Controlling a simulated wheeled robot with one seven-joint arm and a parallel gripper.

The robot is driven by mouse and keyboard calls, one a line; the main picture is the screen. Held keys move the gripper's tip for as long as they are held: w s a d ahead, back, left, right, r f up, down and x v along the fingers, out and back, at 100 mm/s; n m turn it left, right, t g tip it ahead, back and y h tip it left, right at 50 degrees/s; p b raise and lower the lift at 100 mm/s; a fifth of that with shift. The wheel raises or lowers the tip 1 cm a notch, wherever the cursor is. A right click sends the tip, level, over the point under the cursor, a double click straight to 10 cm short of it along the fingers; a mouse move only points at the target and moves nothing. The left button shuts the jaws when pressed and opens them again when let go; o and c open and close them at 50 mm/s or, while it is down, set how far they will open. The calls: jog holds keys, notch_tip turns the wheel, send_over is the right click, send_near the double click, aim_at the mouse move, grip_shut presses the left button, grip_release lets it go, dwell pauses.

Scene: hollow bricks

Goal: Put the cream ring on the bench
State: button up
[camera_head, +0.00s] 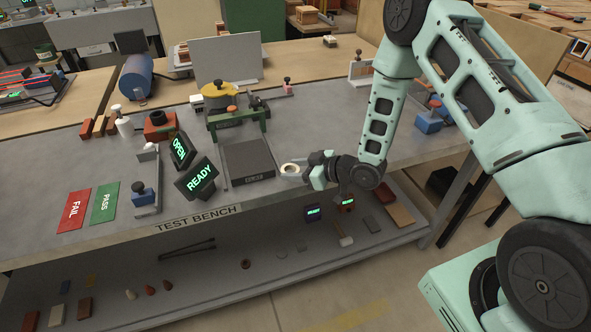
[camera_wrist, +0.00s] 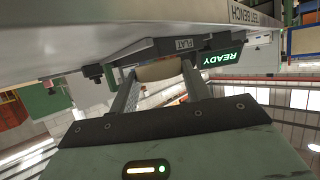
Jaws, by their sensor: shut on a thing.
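The cream ring (camera_head: 291,169) is held at the tips of my gripper (camera_head: 308,169). In the head view it shows against the front edge of the bench, just right of the dark flat block (camera_head: 248,160). In the wrist view the cream ring (camera_wrist: 158,71) sits between the two fingers of my gripper (camera_wrist: 158,78), which are shut on it; only part of its side shows. The grey test bench (camera_head: 310,120) has its front edge close by. I cannot tell whether the ring touches the bench top.
Two READY/OPEN displays (camera_head: 197,178), a green-framed fixture (camera_head: 238,122) and red FAIL (camera_head: 73,209) and green PASS (camera_head: 104,203) plates stand or lie on the bench. A lower shelf (camera_head: 215,275) holds several small parts. The bench top right of the dark block is fairly clear.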

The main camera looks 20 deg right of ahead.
jog(key=shift+f, duration=0.4)
jog(key=shift+f, duration=0.1)
jog(key=shift+f+b, duration=0.55)
jog(key=shift+b, duration=0.1)
jog(key=o, duration=1)
jog(key=shift+c, duration=0.2)
